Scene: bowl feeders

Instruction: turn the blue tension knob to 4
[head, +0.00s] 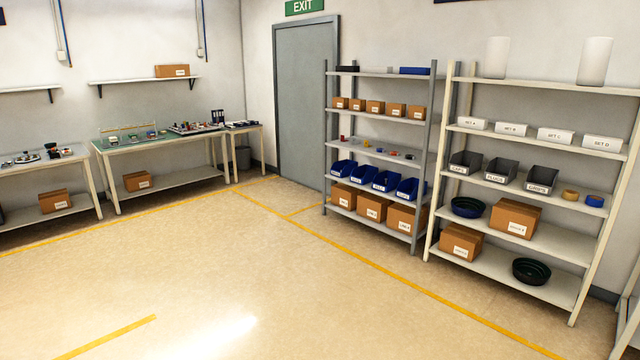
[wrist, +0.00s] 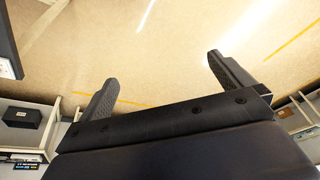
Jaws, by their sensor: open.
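No blue tension knob can be made out in either view. My gripper (wrist: 158,78) shows in the wrist view with its two dark fingers spread wide apart. Nothing is between the fingers; only the floor shows behind them. My gripper does not show in the head view.
Workbenches with small items stand at the left, one with a green top (head: 125,146). A grey shelf unit (head: 375,151) and a cream shelf unit (head: 520,183) stand at the right. A grey door (head: 305,100) is between. The floor (head: 210,260) in front is clear.

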